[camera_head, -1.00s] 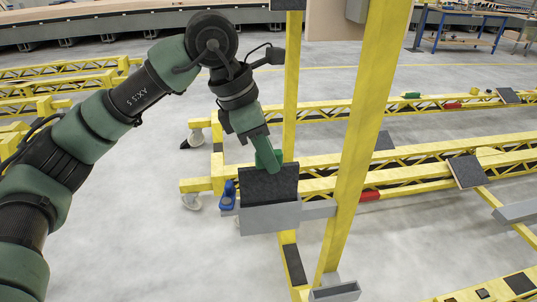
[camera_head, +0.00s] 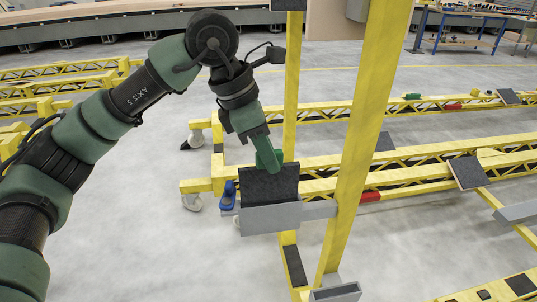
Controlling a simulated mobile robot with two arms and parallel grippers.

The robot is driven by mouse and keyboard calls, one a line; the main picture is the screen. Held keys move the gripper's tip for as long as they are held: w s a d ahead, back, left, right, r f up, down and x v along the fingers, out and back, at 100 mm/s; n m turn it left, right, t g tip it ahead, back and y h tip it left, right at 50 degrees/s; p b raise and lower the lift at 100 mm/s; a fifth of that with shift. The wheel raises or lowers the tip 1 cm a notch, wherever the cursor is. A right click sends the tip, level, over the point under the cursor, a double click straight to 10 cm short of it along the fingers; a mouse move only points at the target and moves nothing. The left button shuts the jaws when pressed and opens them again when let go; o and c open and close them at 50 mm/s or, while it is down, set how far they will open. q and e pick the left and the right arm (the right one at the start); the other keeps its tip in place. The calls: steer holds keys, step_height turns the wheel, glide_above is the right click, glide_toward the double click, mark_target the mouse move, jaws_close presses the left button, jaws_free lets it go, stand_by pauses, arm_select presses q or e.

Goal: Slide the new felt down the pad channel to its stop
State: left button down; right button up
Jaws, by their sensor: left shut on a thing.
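The dark felt (camera_head: 270,186) stands upright with its lower part inside the grey pad channel (camera_head: 270,218). Its upper part shows above the channel's front wall, and its lower edge and the stop are hidden. My left gripper (camera_head: 268,161) is shut on the felt's top edge, coming from above. The channel is fixed by a grey arm to the yellow upright of the trolley (camera_head: 362,130). My right gripper is not in view.
A blue clamp-like part (camera_head: 228,196) sits just left of the channel. Another grey channel (camera_head: 335,292) is lower down by the upright. Yellow trolley beams (camera_head: 430,160) run behind to the right. Grey floor (camera_head: 120,250) is clear at the lower left.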

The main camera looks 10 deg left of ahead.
arm_select(q)
steer(key=b, duration=0.5)
glide_above(268, 199)
steer(key=shift+w+f, duration=0.15)
steer(key=shift+f, duration=1.2)
steer(key=shift+w+f, duration=0.15)
steer(key=shift+f, duration=1.2)
steer(key=shift+f, duration=0.25)
